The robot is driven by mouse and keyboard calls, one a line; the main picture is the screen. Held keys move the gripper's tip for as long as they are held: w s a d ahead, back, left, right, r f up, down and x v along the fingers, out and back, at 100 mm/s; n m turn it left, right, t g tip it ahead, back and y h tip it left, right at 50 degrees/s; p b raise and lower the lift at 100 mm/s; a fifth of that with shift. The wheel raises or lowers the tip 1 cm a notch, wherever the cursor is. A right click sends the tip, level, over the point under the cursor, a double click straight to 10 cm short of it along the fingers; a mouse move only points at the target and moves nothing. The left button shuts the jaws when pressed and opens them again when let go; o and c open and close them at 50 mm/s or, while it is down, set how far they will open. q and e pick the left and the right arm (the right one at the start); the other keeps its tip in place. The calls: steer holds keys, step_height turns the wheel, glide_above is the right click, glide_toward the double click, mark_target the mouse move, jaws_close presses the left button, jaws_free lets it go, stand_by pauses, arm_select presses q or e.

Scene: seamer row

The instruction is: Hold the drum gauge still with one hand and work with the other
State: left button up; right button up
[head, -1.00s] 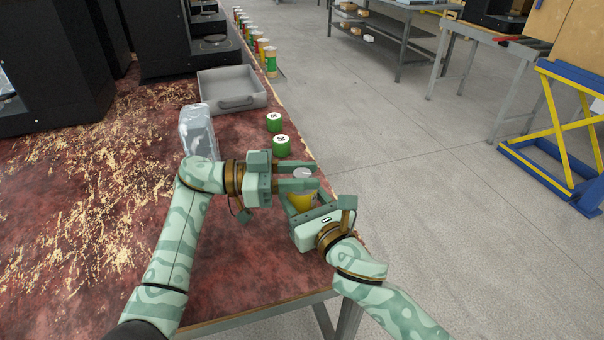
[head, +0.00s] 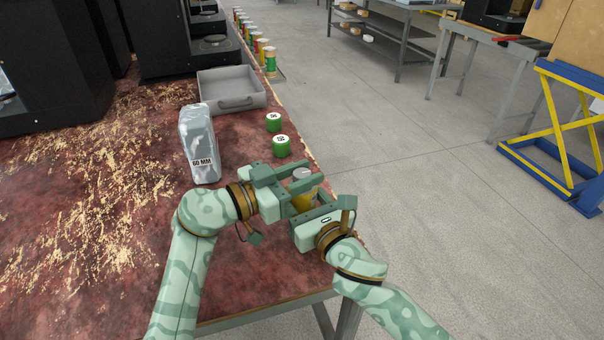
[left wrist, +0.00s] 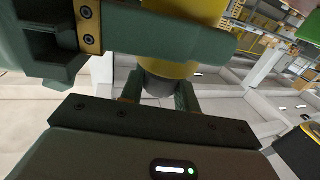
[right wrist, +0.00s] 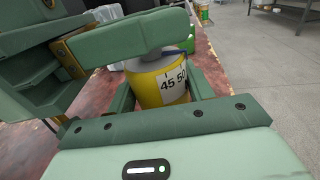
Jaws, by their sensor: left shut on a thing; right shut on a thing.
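The drum gauge (head: 303,200) is a yellow drum with a grey top, held upright near the table's right edge. In the right wrist view its yellow drum (right wrist: 160,88) shows a white band reading 45 and 50. My right gripper (head: 308,212) is shut on the yellow drum. My left gripper (head: 300,178) is shut around the grey end, above the right one; in the left wrist view that grey end (left wrist: 163,86) sits between its fingers. One left finger crosses in front of the gauge's top in the right wrist view. The gauge's base is hidden.
A silver block labelled 60 MM (head: 199,150) stands left of the grippers. Two green cans (head: 281,146) (head: 273,122) are beyond, with a grey tray (head: 231,92) behind. A row of coloured cans (head: 270,62) lines the far edge. The worn red table top (head: 110,210) is clear at left.

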arm_select(q)
steer(key=shift+f+n+t+y, duration=0.15)
steer(key=shift+n+t+y, duration=0.4)
steer(key=shift+t, duration=0.25)
steer(key=shift+a+n, duration=0.1)
steer(key=shift+n, duration=0.15)
steer(key=o, duration=1)
steer(key=shift+w, duration=0.1)
steer(key=shift+c, duration=0.2)
steer(key=v, duration=1.2)
